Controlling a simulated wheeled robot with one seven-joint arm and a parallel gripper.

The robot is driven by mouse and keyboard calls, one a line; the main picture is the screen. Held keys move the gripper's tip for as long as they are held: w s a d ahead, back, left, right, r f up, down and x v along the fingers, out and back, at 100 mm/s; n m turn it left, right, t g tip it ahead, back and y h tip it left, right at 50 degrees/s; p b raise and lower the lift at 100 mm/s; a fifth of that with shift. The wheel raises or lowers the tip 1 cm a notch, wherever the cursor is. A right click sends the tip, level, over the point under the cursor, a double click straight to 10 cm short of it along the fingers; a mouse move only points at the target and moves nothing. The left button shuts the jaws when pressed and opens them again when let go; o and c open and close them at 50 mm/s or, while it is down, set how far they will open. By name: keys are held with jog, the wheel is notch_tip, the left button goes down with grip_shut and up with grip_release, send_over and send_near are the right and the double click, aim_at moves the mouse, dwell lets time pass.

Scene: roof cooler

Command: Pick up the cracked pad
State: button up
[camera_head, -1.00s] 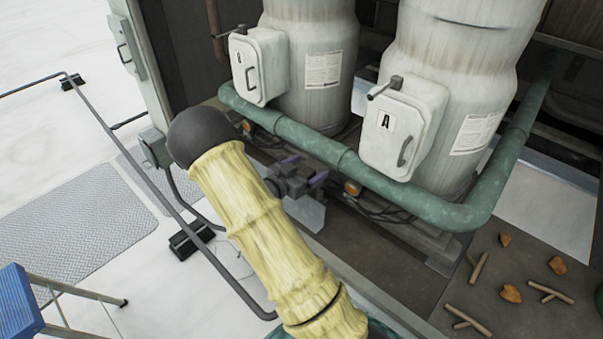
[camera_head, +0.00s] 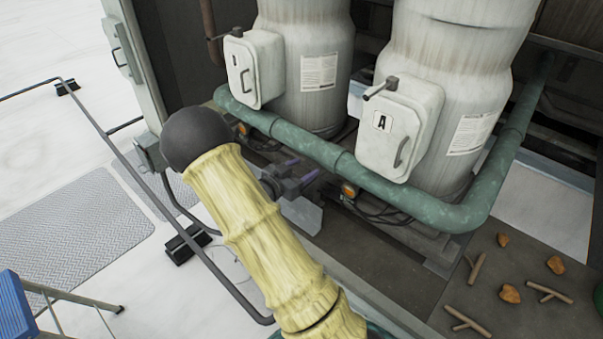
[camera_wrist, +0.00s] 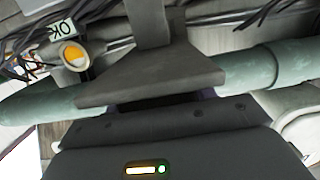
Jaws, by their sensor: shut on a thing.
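My gripper (camera_head: 302,182) is at the end of my arm, in front of the green pipe and low beside the white tanks. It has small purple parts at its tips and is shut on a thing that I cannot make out. A light grey plate (camera_head: 304,214) shows just below it. In the wrist view, a grey flared piece with a post (camera_wrist: 150,75) stands right before the gripper body and hides most of the jaws. A narrow dark strip shows below it. I cannot tell the cracked pad for certain in either view.
The green pipe (camera_head: 335,155) runs across the tank fronts. Box A (camera_head: 398,135) hangs above it. An orange light (camera_head: 349,190) and cables lie low by the pipe; the wrist view shows a light beside an OK label (camera_wrist: 62,29). Twigs and leaves litter the right floor.

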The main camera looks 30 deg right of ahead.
notch_tip(320, 180, up, 6)
jog(key=shift+r+b, duration=0.2)
jog(key=shift+b, duration=0.3)
jog(key=f+b+v, duration=0.3)
jog(key=v, duration=1.6)
jog(key=shift+s+a, duration=0.15)
jog(key=shift+a, duration=0.25)
jog(key=shift+f, duration=0.1)
